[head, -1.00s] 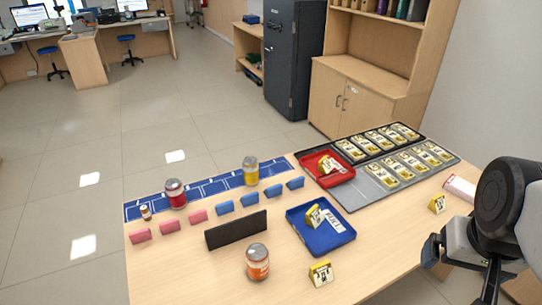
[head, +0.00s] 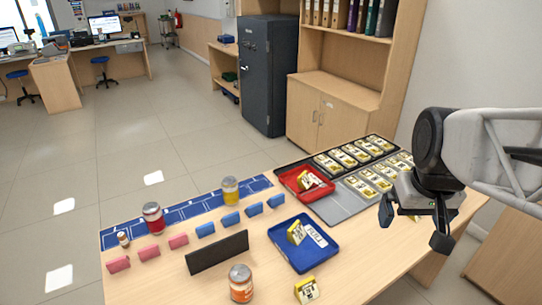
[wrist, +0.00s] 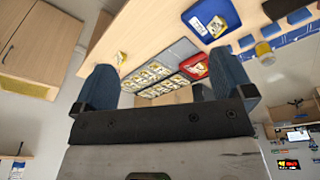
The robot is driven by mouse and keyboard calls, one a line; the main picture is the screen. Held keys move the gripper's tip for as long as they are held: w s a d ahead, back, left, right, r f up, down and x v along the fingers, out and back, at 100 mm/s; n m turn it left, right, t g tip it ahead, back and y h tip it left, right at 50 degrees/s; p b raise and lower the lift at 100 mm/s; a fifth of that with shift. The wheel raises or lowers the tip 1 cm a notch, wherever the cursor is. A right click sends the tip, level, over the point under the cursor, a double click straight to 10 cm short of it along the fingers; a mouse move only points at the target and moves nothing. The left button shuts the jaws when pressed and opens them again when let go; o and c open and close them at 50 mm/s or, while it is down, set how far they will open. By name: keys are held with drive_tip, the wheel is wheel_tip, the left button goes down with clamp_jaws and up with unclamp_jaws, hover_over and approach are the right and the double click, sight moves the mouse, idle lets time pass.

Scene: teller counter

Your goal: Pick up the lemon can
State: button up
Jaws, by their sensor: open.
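The yellow can, which looks like the lemon can (head: 230,190), stands upright on the blue patterned strip at the table's far left side in the head view. It also shows in the wrist view (wrist: 264,50), at the right. My gripper (head: 414,226) is open and empty above the right part of the table, well apart from the can. In the wrist view its two dark blue fingers (wrist: 168,82) are spread with nothing between them.
A red can (head: 153,218), an orange can (head: 241,284) and a small jar (head: 123,239) stand nearby. Pink and blue blocks and a black upright panel (head: 217,252) are close in front. A blue tray (head: 276,236) and a red tray (head: 291,183) lie between gripper and yellow can.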

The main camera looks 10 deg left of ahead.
drive_tip(key=w+a+n, duration=0.4)
drive_tip(key=w+a, duration=0.5)
drive_tip(key=w, duration=0.5)
drive_tip(key=n+g, duration=0.2)
drive_tip(key=n, duration=0.8)
hover_over(229, 180)
drive_tip(key=f, duration=2.4)
drive_tip(key=shift+w+d+f, duration=0.1)
drive_tip(key=shift+d+f, duration=0.1)
drive_tip(key=shift+d, duration=0.15)
drive_tip(key=shift+a+f, duration=0.3)
drive_tip(key=shift+a, duration=0.05)
drive_tip(key=shift+f, duration=1.3)
